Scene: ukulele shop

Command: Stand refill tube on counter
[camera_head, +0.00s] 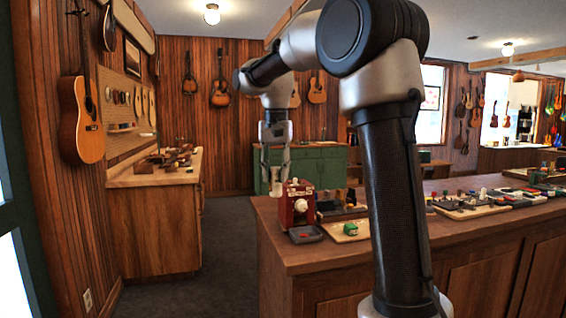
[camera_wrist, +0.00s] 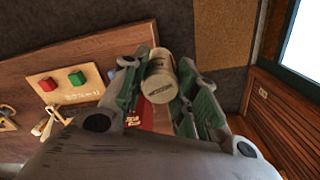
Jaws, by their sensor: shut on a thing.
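My gripper (camera_wrist: 158,88) is shut on the refill tube (camera_wrist: 161,78), a pale beige cylinder with small dark print on its end face. In the head view my gripper (camera_head: 276,172) points down at the near counter's left end, and the tube's pale lower part (camera_head: 276,190) shows beneath it. The tube appears held clear of the brown wooden counter (camera_head: 281,246), beside a red box-shaped device (camera_head: 297,203) with a white round knob. In the wrist view the counter top (camera_wrist: 112,48) lies left of the tube, and the fingers partly hide the red device.
A pale tray (camera_wrist: 65,84) with a red and a green block lies on the counter. A dark grey tray (camera_head: 305,235) sits before the red device. More small items crowd the counter's right side. A bare strip runs along its front-left edge. Dark carpet (camera_head: 222,240) lies left.

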